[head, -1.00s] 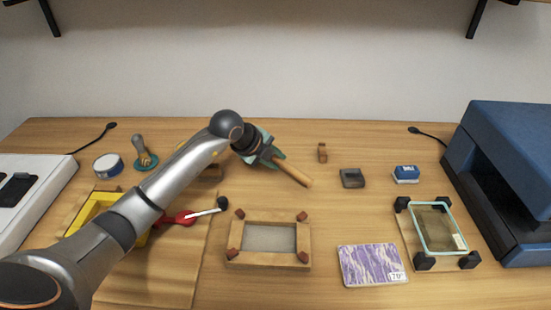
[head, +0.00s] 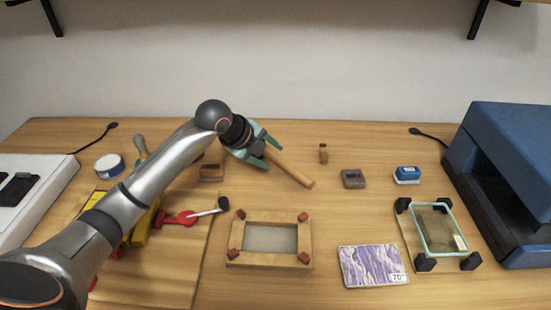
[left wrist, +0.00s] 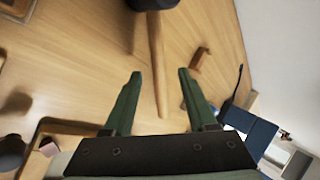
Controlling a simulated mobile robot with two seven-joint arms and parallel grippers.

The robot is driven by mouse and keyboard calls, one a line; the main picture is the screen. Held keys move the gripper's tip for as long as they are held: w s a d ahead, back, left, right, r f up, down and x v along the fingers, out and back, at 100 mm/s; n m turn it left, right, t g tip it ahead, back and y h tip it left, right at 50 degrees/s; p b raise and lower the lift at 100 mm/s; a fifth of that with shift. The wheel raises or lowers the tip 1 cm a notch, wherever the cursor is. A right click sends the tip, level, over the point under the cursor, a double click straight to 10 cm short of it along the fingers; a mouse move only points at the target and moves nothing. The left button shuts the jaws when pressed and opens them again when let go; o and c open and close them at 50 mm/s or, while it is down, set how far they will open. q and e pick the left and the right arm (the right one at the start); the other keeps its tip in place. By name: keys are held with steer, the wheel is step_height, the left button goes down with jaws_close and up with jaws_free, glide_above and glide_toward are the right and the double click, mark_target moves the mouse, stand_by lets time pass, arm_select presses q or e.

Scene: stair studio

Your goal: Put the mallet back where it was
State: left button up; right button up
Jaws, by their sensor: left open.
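The mallet's wooden handle (head: 291,169) slants down to the right at the back middle of the table. In the left wrist view the handle (left wrist: 157,55) runs between and beyond my fingers, with a dark part at the top edge that looks like its head. In the head view that end is hidden by my gripper. My left gripper (head: 268,150) is open at the upper-left end of the handle. In the wrist view its two green fingers (left wrist: 160,75) stand apart, one on each side of the handle, with gaps. My right gripper is not in view.
A wooden frame with red corners (head: 233,253) lies in front, beside a purple card (head: 370,265) and a teal-rimmed plate (head: 421,236). A small wooden piece (head: 323,153), grey block (head: 353,179) and blue-white block (head: 406,174) stand right. A blue machine (head: 515,150) bounds the right.

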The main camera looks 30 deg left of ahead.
arm_select(q)
steer(key=v, duration=0.7)
steer(key=shift+s+r, duration=0.2)
steer(key=shift+r, duration=0.15)
